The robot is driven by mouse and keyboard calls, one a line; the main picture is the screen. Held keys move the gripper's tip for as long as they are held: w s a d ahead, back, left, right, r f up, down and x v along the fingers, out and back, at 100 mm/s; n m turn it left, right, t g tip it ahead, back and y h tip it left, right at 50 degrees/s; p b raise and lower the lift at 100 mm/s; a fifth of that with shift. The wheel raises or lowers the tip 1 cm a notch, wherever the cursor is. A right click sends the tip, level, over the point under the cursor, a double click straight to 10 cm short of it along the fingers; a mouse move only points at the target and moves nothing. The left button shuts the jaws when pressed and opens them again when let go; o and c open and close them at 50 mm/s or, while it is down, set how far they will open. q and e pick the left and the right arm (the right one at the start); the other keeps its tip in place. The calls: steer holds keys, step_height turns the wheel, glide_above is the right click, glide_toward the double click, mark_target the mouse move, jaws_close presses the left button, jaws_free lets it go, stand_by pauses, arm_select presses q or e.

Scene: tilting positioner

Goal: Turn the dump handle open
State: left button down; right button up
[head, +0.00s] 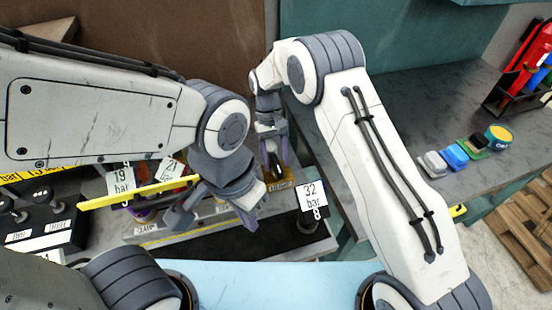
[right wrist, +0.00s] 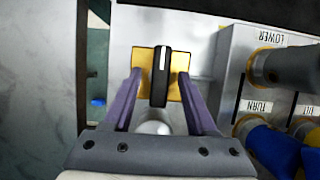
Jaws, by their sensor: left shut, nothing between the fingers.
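A black handle with a white line (right wrist: 161,75) sits on a yellow plate (right wrist: 146,60) on a pale panel. The line points up in the right wrist view, away from my gripper. I take this for the dump handle. My right gripper (right wrist: 162,88) is open, with one purple finger on each side of the handle and gaps visible between. In the head view my right gripper (head: 275,155) points down at the yellow plate (head: 281,186), whose label I cannot read surely. My left gripper (head: 215,212) is shut and empty, low over the console to the left.
Knobs labelled LOWER (right wrist: 283,65) and TURN (right wrist: 268,145) stand right of the handle. Tags reading 32 bar (head: 312,198) and 19 bar (head: 121,179) stand by the console. A yellow bar (head: 135,193) runs beside my left gripper. Coloured blocks (head: 455,156) lie on the right bench.

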steer(key=shift+w+a+r, duration=0.1)
steer(key=shift+r, duration=0.15)
steer(key=b+v, duration=0.2)
steer(key=v, duration=0.8)
